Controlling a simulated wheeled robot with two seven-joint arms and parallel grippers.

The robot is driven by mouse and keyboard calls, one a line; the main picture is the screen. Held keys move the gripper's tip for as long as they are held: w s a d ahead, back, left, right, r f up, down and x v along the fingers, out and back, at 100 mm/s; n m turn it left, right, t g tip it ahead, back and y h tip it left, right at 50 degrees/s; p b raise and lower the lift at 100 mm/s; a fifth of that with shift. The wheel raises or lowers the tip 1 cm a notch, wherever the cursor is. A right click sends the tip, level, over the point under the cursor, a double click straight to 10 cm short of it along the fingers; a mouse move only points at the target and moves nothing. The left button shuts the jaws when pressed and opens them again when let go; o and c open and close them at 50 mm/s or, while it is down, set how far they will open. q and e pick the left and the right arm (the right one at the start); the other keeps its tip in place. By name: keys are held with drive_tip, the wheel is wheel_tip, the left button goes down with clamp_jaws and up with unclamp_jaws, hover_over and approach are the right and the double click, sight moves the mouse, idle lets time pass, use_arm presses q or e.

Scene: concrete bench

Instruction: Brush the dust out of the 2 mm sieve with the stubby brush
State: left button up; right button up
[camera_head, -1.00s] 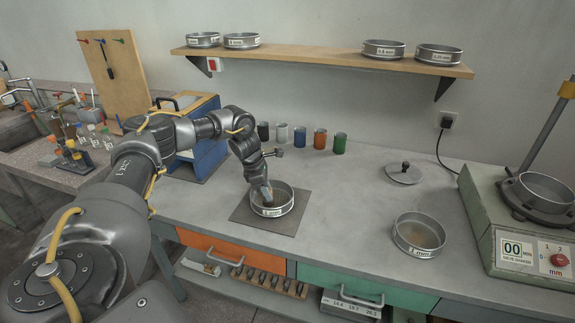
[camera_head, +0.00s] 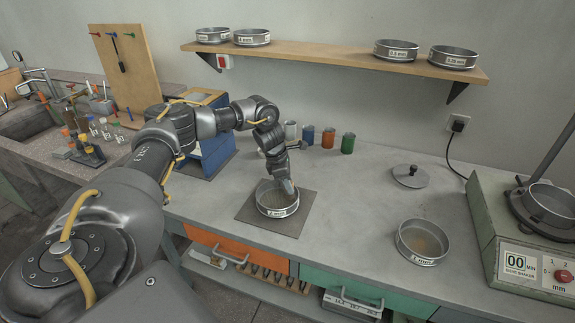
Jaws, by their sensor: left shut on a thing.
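A round metal sieve (camera_head: 277,208) with a white label stands on a dark square mat (camera_head: 299,217) on the bench; its label looks like 2 mm but is small. My left gripper (camera_head: 287,184) points down at the right rear part of this sieve, its tip at or just inside the rim. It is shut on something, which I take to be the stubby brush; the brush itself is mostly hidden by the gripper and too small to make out. The mesh looks greyish brown. My right gripper is out of view.
A 1 mm sieve (camera_head: 423,242) with brownish dust stands to the right, and a lid (camera_head: 410,176) lies behind it. A sieve shaker (camera_head: 524,240) stands at the far right. Several coloured cups (camera_head: 327,138) line the back. Bare bench lies between the mat and the 1 mm sieve.

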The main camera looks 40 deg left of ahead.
use_arm(q)
wheel_tip(320, 180, up, 2)
drive_tip(key=shift+w+d+p, duration=0.1)
drive_tip(key=shift+w+p, duration=0.05)
drive_tip(key=shift+p, duration=0.4)
drive_tip(key=shift+r+p, duration=0.95)
drive_tip(key=shift+r, duration=0.25)
